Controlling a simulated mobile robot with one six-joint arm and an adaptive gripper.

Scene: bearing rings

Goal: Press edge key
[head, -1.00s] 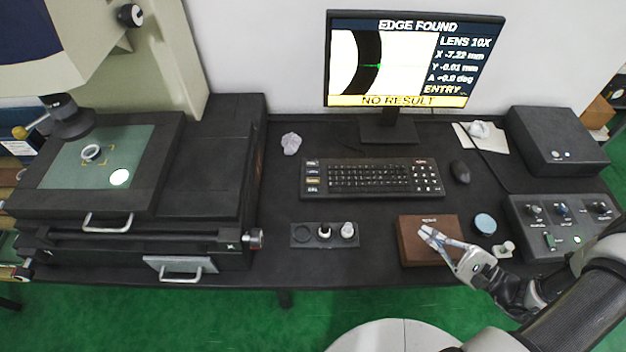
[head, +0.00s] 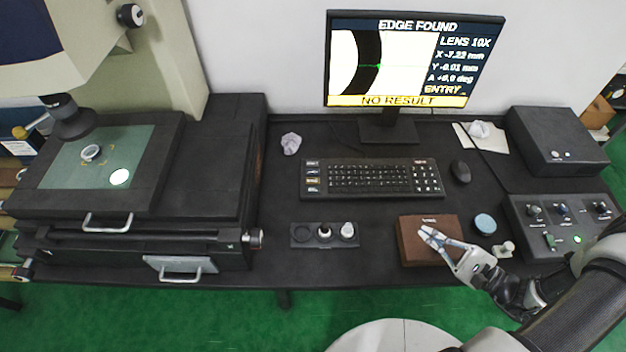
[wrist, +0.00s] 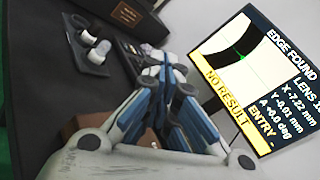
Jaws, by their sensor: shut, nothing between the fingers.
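The keyboard (head: 372,178) lies on the black table below the monitor. It has larger labelled keys at its left end (head: 313,178), one of them yellowish, but the head view is too coarse to read them. The monitor (head: 414,60) reads EDGE FOUND, LENS 10X, ENTRY and NO RESULT, and also shows in the wrist view (wrist: 262,75). My gripper (head: 427,233) is shut and empty, above the brown box (head: 412,249) in front of the keyboard's right end. In the wrist view its fingers (wrist: 168,75) meet, hiding part of the table.
A lens holder (head: 298,236) stands left of the brown box. A mouse (head: 460,172), a blue round tin (head: 485,223) and a control box (head: 560,228) are on the right. The measuring stage (head: 60,200) with a ring (head: 91,153) is at left. Table between keyboard and holder is clear.

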